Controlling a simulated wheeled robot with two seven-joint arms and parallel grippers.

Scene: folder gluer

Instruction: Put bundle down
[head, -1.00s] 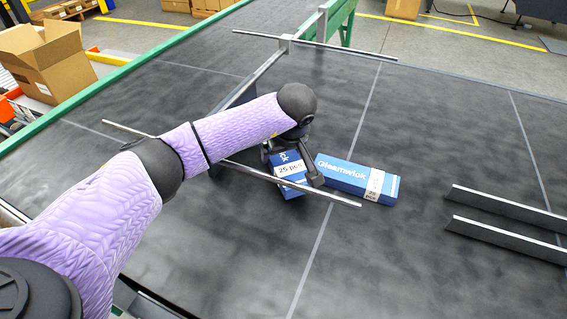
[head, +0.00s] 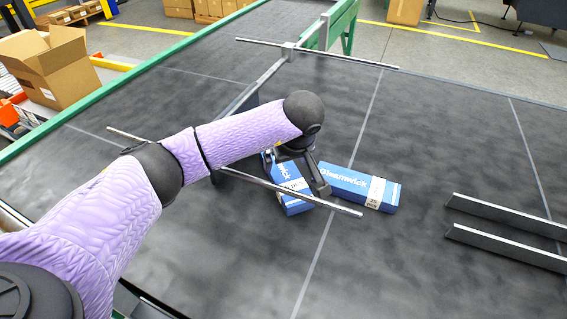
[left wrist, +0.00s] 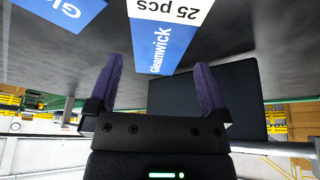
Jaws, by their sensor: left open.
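One blue Gleamwick bundle (head: 294,206) with a white band lies on the dark table under my left gripper, partly hidden by the gripper and a metal rod. It also shows in the left wrist view (left wrist: 160,50), beyond the fingertips. My left gripper (head: 298,178) is open, its two purple-padded fingers (left wrist: 158,75) apart with nothing clamped between them. A second blue Gleamwick bundle (head: 346,184) lies flat just to the right, close to the first. My right gripper is not in view.
A thin metal rod (head: 335,208) crosses in front of the first bundle, and another rod (head: 260,42) lies farther back. Two metal rails (head: 505,232) stand at the right. A cardboard box (head: 62,75) is at the back left. The table's front middle is clear.

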